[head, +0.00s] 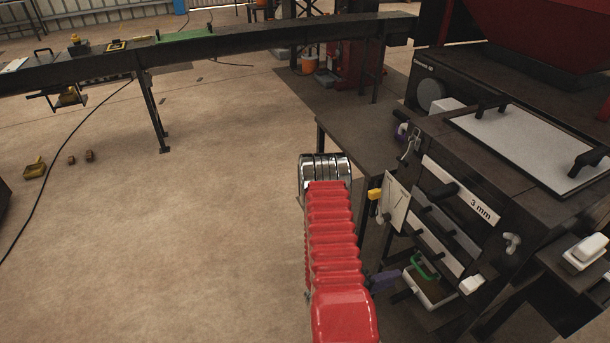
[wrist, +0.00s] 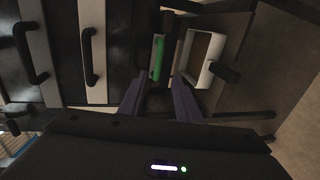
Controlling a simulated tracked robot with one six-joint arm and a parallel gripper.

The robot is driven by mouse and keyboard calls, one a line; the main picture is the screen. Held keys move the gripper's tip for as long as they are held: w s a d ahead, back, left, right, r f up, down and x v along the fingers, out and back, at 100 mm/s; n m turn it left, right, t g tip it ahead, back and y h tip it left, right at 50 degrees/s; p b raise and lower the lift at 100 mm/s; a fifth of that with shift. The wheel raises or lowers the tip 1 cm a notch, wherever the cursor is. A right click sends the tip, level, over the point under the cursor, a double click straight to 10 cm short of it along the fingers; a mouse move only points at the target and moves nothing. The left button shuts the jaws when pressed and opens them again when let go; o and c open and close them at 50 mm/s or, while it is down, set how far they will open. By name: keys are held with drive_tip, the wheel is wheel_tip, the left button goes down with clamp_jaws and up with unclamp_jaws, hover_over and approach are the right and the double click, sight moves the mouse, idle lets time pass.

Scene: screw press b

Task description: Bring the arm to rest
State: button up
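A white tray (head: 441,301) with a green handle (head: 421,268) sits low in the press, just right of my gripper. In the wrist view the green handle (wrist: 158,58) and white tray (wrist: 213,47) lie beyond the fingertips. The fingers appear apart from both, though the exact distance is unclear.
The press front has drawers with dark handles (wrist: 89,54), a "3 mm" label (head: 480,210) and a hanging card (head: 394,202). A dark table (head: 350,137) stands behind my arm. The open floor (head: 220,230) to the left is clear near the arm.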

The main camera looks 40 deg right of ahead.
idle(0.3)
drive_tip(key=s+a+n+g+y, duration=0.3)
drive_tip(key=s+a+g, duration=0.1)
drive_tip(key=s, duration=0.3)
drive_tip(key=a+r+m+g+y, duration=0.1)
drive_tip(key=a+r+g+y, duration=0.3)
drive_tip(key=r, duration=0.3)
drive_tip(key=w+a+r+t+y, duration=0.3)
drive_tip(key=w+a+r+t, duration=0.4)
drive_tip(key=a+r, duration=0.4)
drive_tip(key=w+a+r+t+y, duration=0.35)
drive_tip(key=w+a+r, duration=0.55)
drive_tip(key=a, duration=0.4)
drive_tip(key=w+a+r+n+t+y, duration=0.1)
drive_tip(key=a+r+t, duration=0.7)
drive_tip(key=a+r, duration=0.3)
wheel_tip(320, 180, up, 4)
drive_tip(key=shift+w+a+r+n, duration=0.15)
drive_tip(key=shift+a+r+n, duration=0.1)
drive_tip(key=shift+a+n, duration=0.05)
